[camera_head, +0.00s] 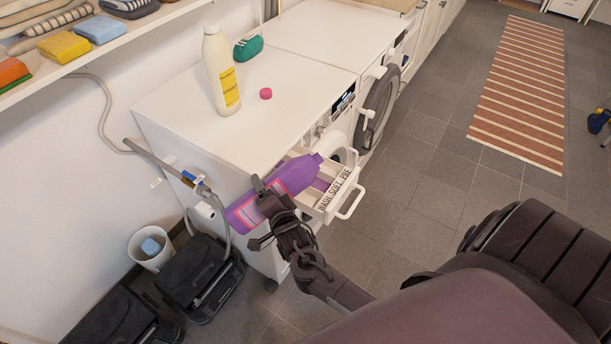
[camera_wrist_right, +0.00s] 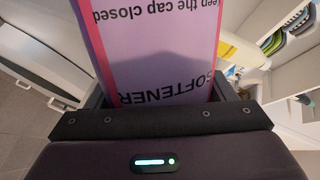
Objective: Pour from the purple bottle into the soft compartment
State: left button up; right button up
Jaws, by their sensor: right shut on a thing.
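The purple bottle (camera_head: 290,178) is tipped well over, with its neck pointing up and right in the head view, over the open detergent drawer (camera_head: 346,211). The drawer's front label reads WASH, SOFT, PRE, so the soft compartment is the middle one; the bottle partly hides the compartments. I cannot tell exactly which one the mouth is over, or whether liquid flows. My right gripper (camera_head: 268,194) is shut on the bottle's body. In the right wrist view the bottle (camera_wrist_right: 155,50) shows a SOFTENER label between the fingers. My left gripper is not in view.
A pink cap (camera_head: 266,93), a white bottle with a yellow label (camera_head: 221,72) and a green object (camera_head: 248,48) are on the white washer top (camera_head: 190,112). A hose (camera_head: 107,112) runs along the wall. A white bin (camera_head: 151,247) and black crates (camera_head: 197,280) stand below.

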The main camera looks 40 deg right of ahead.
aim_at(265, 180)
jog(key=shift+w+r, duration=0.1)
jog(key=shift+r, duration=0.25)
notch_tip(265, 180, up, 7)
jog(key=p, duration=0.6)
jog(key=shift+f+p, duration=0.1)
jog(key=shift+p, duration=0.2)
